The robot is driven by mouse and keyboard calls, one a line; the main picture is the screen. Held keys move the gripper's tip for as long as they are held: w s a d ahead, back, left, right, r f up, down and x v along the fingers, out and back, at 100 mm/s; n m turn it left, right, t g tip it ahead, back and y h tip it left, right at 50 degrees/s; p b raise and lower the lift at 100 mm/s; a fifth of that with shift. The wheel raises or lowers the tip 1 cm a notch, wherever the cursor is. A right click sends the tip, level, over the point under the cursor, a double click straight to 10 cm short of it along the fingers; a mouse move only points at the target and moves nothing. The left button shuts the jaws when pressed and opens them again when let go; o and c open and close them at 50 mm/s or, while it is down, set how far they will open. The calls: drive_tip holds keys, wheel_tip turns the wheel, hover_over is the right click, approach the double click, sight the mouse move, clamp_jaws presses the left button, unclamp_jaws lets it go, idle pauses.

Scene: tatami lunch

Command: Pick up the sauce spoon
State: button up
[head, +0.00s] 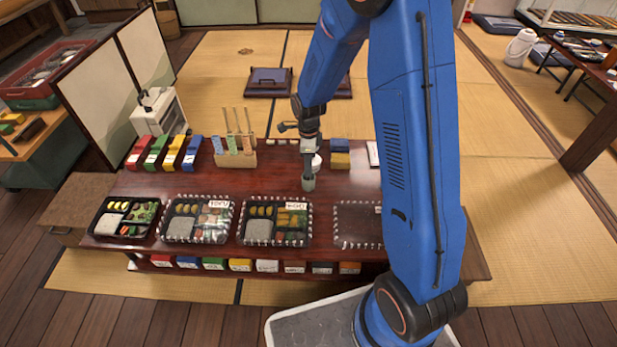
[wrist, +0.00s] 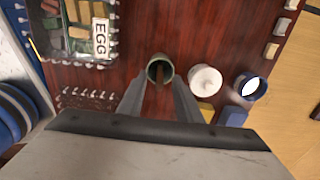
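A small grey-green cup (wrist: 160,66) stands on the dark red table; it also shows in the head view (head: 308,184). A thin brown piece (wrist: 159,77) shows in the cup's mouth; it may be the sauce spoon's handle, but I cannot tell for sure. My gripper (wrist: 160,88) points down above the cup, its two fingers apart on either side of the brown piece. In the head view my gripper (head: 308,165) is over the back half of the table. I see no finger touching the brown piece.
A white lidded pot (wrist: 205,80) and a blue cup (wrist: 251,87) stand close right of the gripper. Filled food trays (head: 278,240) line the table's front. A wooden holder with sticks (head: 236,158) stands left. Blue and yellow blocks (head: 340,160) are right.

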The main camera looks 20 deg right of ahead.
drive_tip(key=shift+f, duration=0.65)
drive_tip(key=shift+c, duration=0.6)
clamp_jaws()
wheel_tip(320, 180, up, 10)
drive_tip(key=shift+r, duration=0.1)
